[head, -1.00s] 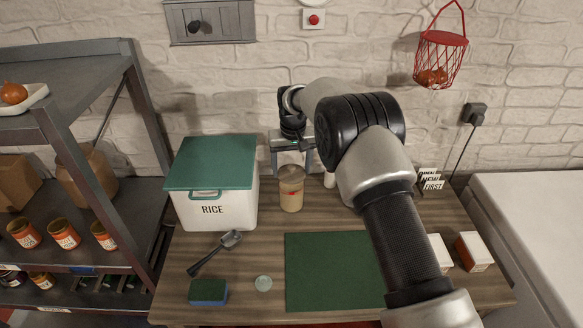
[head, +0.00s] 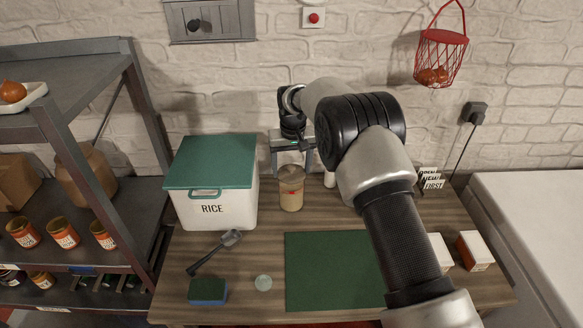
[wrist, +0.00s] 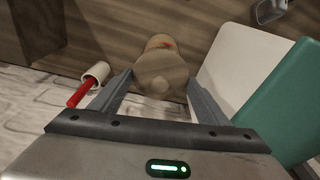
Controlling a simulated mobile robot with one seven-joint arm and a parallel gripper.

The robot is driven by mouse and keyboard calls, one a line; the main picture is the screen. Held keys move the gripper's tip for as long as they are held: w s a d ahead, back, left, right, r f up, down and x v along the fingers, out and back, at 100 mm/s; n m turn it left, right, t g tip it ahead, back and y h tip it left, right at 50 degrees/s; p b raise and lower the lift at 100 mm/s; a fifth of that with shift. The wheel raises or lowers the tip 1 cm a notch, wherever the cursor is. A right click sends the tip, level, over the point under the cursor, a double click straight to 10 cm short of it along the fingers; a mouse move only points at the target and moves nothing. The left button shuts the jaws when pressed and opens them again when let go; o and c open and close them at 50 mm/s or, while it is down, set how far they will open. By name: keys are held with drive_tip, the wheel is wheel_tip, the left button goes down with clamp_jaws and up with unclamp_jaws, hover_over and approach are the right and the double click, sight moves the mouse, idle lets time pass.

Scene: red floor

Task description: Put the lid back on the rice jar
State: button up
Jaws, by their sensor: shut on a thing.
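A jar with pale contents and a small red mark (head: 291,198) stands upright on the table, right of a white bin. Its round, tan lid (head: 291,175) is at the jar's mouth; whether it is fully seated I cannot tell. In the wrist view the lid (wrist: 160,68) with its knob lies between my fingers, and the jar body is mostly hidden beneath it. My gripper (wrist: 160,85) is shut on the lid, pointing down over the jar; it also shows in the head view (head: 291,165).
A scoop (head: 215,252), a blue-green sponge (head: 208,292) and a small pale disc (head: 263,283) lie in front. A green mat (head: 330,270) is at front centre. A small white container (head: 330,180) stands right of the jar. A shelf (head: 105,225) is on the left.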

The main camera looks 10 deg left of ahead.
drive_tip(key=o, duration=1.4)
drive_tip(key=shift+c, duration=0.2)
drive_tip(key=shift+r, duration=0.1)
drive_tip(key=shift+r+p, duration=1.95)
drive_tip(key=shift+r, duration=1.5)
clamp_jaws()
